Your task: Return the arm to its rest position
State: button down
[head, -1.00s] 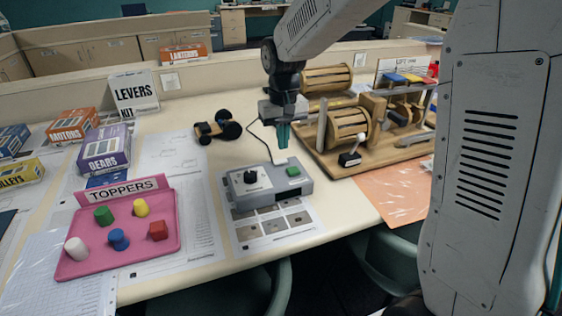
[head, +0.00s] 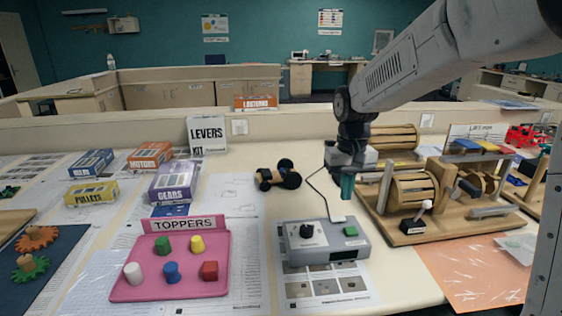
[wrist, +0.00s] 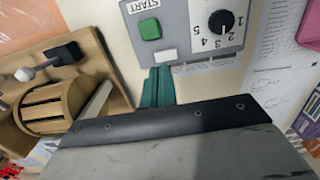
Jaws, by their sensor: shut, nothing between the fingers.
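My gripper (head: 347,187) is shut and empty, its teal fingers pointing down above the table, just behind the grey control box (head: 325,243). In the wrist view the shut teal fingers (wrist: 158,88) show beside the box (wrist: 190,22). The box has a black dial (head: 306,231) and a green button (head: 351,231), and the word START is readable beside the button in the wrist view. My arm reaches in from the upper right, bent down at the wrist.
A wooden drum machine (head: 440,222) stands close to the right of my gripper. A small wheeled car (head: 277,176) is to the left. A pink toppers tray (head: 128,285) holds several coloured pegs. Kit boxes such as the purple gears box (head: 174,183) stand farther left.

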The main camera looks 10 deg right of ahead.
jog(key=s+d+r+t, duration=0.1)
jog(key=s+r, duration=0.1)
jog(key=s, duration=1.3)
jog(key=s+d+r, duration=0.2)
jog(key=s, duration=1.3)
jog(key=shift+r+t, duration=0.4)
jog(key=shift+s+d, duration=0.1)
jog(key=w+a+r, duration=0.1)
jog(key=w+a, duration=0.2)
jog(key=w, duration=1.2)
jog(key=w+a+r+g, duration=0.1)
jog(key=w+a+r, duration=0.1)
jog(key=w, duration=1.4)
jog(key=shift+a, duration=0.45)
jog(key=shift+f, duration=0.1)
